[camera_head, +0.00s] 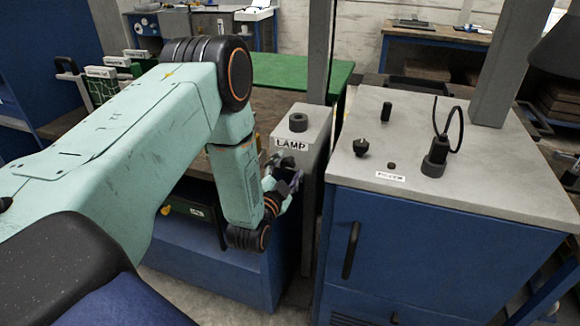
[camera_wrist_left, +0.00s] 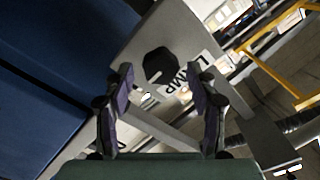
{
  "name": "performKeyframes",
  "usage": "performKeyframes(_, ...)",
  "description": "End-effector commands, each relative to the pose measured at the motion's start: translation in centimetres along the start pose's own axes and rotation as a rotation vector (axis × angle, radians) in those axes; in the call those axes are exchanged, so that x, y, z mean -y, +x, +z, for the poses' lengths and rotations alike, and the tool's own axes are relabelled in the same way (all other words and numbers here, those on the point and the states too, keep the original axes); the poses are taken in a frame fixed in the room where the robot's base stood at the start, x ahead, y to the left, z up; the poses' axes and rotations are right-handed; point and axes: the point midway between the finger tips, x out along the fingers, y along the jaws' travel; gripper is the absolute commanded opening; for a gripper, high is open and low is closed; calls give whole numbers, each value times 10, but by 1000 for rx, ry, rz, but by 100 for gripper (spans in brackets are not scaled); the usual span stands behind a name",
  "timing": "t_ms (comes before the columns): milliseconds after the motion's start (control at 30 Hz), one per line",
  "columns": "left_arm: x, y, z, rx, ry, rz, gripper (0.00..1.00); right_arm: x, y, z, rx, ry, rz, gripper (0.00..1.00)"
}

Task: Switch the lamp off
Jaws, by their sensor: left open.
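The grey lamp box (camera_head: 310,150), labelled LAMP, stands at the middle of the head view, with a dark round piece (camera_head: 298,122) on top. In the left wrist view, the box face (camera_wrist_left: 190,42) carries a black faceted knob (camera_wrist_left: 160,65) beside the LAMP label. My left gripper (camera_head: 284,181) is close in front of the box, just below its label, and partly hides the face. In the wrist view the gripper (camera_wrist_left: 163,98) is open and empty. The knob appears beyond the fingertips, roughly centred between them; contact does not show. My right gripper is out of view.
A blue cabinet (camera_head: 350,290) with a grey top (camera_head: 455,170) stands to the right, bearing small black knobs and a black cabled device (camera_head: 437,155). A grey post (camera_head: 319,60) rises behind the lamp box. A green-topped bench (camera_head: 290,72) lies behind.

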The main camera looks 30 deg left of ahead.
Motion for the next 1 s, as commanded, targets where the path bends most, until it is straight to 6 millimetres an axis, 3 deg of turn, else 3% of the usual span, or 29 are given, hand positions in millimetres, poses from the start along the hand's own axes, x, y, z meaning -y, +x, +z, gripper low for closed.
performKeyframes(400,-2,10,-3,-1,0,2,55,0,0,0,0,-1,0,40)
performKeyframes(1000,-3,10,-2,1,-1,1,4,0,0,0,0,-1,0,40)
